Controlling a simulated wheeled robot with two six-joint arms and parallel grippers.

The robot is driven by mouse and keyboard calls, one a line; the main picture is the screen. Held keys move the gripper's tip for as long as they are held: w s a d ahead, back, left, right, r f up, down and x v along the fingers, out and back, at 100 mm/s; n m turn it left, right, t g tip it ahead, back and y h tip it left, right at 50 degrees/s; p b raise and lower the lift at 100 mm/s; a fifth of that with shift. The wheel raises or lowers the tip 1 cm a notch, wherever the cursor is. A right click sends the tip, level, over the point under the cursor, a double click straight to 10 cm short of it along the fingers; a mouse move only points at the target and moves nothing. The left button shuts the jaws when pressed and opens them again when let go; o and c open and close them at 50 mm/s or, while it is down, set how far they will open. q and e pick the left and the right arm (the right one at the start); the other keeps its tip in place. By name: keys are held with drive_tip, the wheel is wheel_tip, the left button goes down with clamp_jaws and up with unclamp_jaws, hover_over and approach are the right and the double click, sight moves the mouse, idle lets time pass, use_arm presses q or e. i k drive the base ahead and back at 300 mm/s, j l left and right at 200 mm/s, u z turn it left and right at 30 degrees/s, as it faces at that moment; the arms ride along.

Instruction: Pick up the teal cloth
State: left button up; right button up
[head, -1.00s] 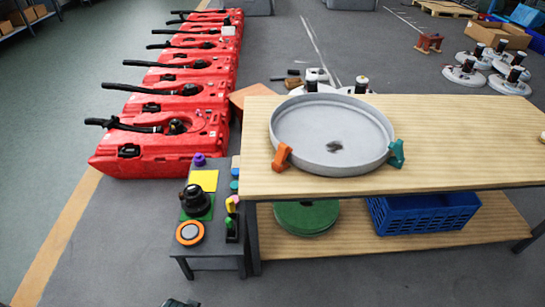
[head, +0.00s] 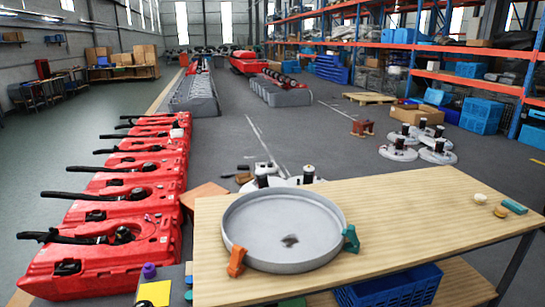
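A small flat teal piece (head: 514,206) lies on the right part of the wooden workbench top (head: 420,215). It looks like the teal cloth, perhaps folded, but it is too small to be sure. A teal clamp-like piece (head: 351,239) sits at the right rim of the round grey tank lid or basin (head: 284,262). An orange one (head: 236,262) sits at its front left rim. Neither of my grippers shows in the head view.
A round tan piece (head: 500,212) and a small pale piece (head: 480,198) lie beside the teal piece. A blue crate (head: 395,288) is under the bench. Red tanks (head: 105,235) line the floor at left. The bench top between basin and teal piece is clear.

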sight(519, 209)
drive_tip(key=z, duration=1.5)
